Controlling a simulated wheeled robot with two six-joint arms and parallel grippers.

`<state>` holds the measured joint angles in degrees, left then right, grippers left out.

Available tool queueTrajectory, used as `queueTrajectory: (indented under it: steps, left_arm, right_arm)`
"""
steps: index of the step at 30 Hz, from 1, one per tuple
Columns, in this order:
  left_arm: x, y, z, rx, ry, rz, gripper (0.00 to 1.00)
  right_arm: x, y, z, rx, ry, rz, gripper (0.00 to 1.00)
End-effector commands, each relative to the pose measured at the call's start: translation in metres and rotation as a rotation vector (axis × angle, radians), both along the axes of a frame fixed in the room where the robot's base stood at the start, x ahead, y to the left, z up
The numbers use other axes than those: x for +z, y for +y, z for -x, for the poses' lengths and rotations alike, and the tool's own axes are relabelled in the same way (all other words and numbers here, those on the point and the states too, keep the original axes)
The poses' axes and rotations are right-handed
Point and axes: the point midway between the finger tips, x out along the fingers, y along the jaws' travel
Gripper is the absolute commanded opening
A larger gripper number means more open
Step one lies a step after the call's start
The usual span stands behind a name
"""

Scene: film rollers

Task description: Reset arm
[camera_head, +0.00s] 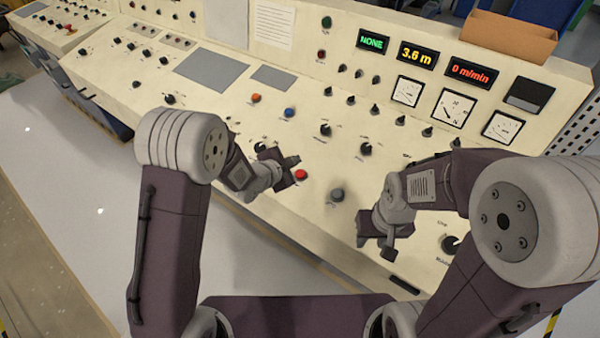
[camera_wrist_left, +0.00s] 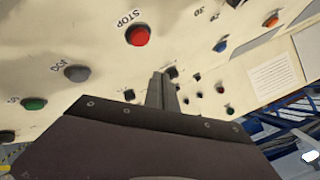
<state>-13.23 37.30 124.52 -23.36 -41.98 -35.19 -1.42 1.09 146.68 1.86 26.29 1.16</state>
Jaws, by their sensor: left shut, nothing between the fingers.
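My left gripper (camera_head: 291,169) is shut and empty, just above the sloping control panel (camera_head: 225,130), beside the red button (camera_head: 301,175). In the left wrist view its closed fingers (camera_wrist_left: 162,92) point at the panel. The red STOP button (camera_wrist_left: 138,35) shows there above the fingers, apart from them. A grey button (camera_wrist_left: 77,73) marked JOG and a green button (camera_wrist_left: 34,103) lie to its left. My right gripper (camera_head: 375,242) hangs over the panel's front edge; its fingers are too unclear to tell whether it is open.
An orange button (camera_head: 256,98), a blue button (camera_head: 290,112) and several black knobs stand up from the panel. The displays read NONE (camera_head: 372,42), 3.6 m (camera_head: 417,54) and 0 m/min (camera_head: 471,72). A brown open box (camera_head: 516,35) sits on top. Clear floor (camera_head: 60,165) lies at the left.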

Motion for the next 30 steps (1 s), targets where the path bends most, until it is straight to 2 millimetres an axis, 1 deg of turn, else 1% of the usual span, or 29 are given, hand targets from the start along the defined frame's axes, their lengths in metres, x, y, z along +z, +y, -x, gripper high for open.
queueTrajectory:
  steps: [10, 12, 14, 16, 17, 18, 19, 20, 21, 23, 24, 26, 27, 30]
  left_arm:
    - [0.000, 0.000, 0.000, 0.000, 0.000, 0.000, 0.00]
    - [0.004, 0.005, -0.003, 0.010, -0.007, 0.001, 0.00]
    - [0.020, 0.011, -0.010, 0.026, -0.038, 0.009, 0.00]
    - [0.053, 0.026, -0.017, 0.058, -0.095, 0.021, 0.00]
    - [0.070, 0.036, -0.019, 0.086, -0.120, 0.027, 0.00]
    - [0.087, 0.058, -0.015, 0.149, -0.114, 0.025, 0.00]
    - [0.093, 0.077, -0.008, 0.211, -0.083, 0.027, 0.00]
    - [0.094, 0.096, 0.003, 0.284, -0.029, 0.034, 0.00]
    - [0.089, 0.120, 0.022, 0.389, 0.065, 0.051, 0.00]
    - [0.073, 0.147, 0.058, 0.545, 0.224, 0.090, 0.00]
    - [0.061, 0.159, 0.085, 0.642, 0.336, 0.117, 0.00]
    - [0.041, 0.170, 0.127, 0.778, 0.502, 0.155, 0.00]
    - [0.029, 0.173, 0.154, 0.856, 0.609, 0.172, 0.00]
    - [0.005, 0.173, 0.210, 1.010, 0.832, 0.188, 0.00]
  right_arm:
    - [0.000, 0.000, 0.000, 0.000, 0.000, 0.000, 0.36]
    - [0.000, 0.000, 0.000, 0.000, 0.000, 0.000, 0.36]
    - [0.000, 0.000, 0.000, 0.000, 0.000, 0.000, 0.36]
    - [0.000, 0.000, 0.000, 0.000, 0.000, 0.000, 0.36]
    - [0.000, 0.000, 0.000, 0.000, 0.000, 0.000, 0.36]
    - [0.000, 0.000, 0.000, 0.000, 0.000, 0.000, 0.36]
    - [0.000, 0.000, 0.000, 0.000, 0.000, 0.000, 0.36]
    - [0.000, 0.000, 0.000, 0.000, 0.000, 0.000, 0.36]
    - [0.000, 0.000, 0.000, 0.000, 0.000, 0.000, 0.36]
    - [0.000, 0.000, 0.000, 0.000, 0.000, 0.000, 0.36]
    - [0.000, 0.000, 0.000, 0.000, 0.000, 0.000, 0.36]
    - [0.000, 0.000, 0.000, 0.000, 0.000, 0.000, 0.36]
    - [0.000, 0.000, 0.000, 0.000, 0.000, 0.000, 0.36]
    - [0.000, 0.000, 0.000, 0.000, 0.000, 0.000, 0.36]
